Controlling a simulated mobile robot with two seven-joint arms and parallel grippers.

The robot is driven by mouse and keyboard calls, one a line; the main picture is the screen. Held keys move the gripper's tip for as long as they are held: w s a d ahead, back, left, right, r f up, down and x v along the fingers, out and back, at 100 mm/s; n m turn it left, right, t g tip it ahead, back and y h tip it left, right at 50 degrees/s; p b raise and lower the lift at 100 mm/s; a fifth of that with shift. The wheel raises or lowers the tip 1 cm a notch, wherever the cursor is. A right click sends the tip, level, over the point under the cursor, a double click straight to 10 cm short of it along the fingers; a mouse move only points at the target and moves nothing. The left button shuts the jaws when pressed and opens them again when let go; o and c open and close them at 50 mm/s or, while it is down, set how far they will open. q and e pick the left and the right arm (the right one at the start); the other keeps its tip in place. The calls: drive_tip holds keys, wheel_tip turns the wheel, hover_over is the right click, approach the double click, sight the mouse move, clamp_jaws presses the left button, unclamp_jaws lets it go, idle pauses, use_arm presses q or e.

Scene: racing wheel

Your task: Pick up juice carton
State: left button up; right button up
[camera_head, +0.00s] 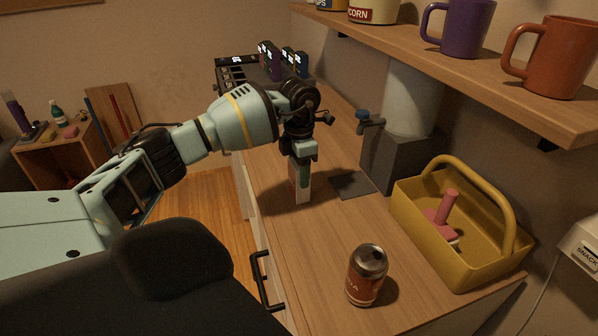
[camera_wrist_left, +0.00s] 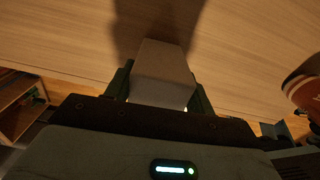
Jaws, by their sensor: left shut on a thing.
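The juice carton (camera_head: 302,188) is a small upright box with a pale front and a coloured side, at the left part of the wooden counter in the head view. My left gripper (camera_head: 300,160) reaches down over it from above and is shut on it. In the left wrist view the carton (camera_wrist_left: 163,75) shows as a plain pale box between the two dark green fingers of the gripper (camera_wrist_left: 160,95). Whether its base touches the counter is hard to tell. My right gripper is not in view.
A soda can (camera_head: 366,275) stands at the counter's front. A yellow caddy (camera_head: 430,235) with a pink-handled item stands right. A grey dispenser (camera_head: 392,160) with a tap and a dark pad (camera_head: 352,186) are behind. A shelf (camera_head: 480,62) with mugs overhangs the right side.

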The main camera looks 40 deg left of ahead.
use_arm(q)
drive_tip(key=shift+r, duration=0.5)
wheel_tip(320, 180, up, 2)
drive_tip(key=shift+r, duration=0.2)
drive_tip(key=s+d+r, duration=0.1)
drive_tip(key=s+d, duration=0.7)
drive_tip(key=s, duration=0.5)
drive_tip(key=shift+s+r+b, duration=0.2)
drive_tip(key=shift+s+b, duration=0.15)
drive_tip(key=shift+s, duration=0.05)
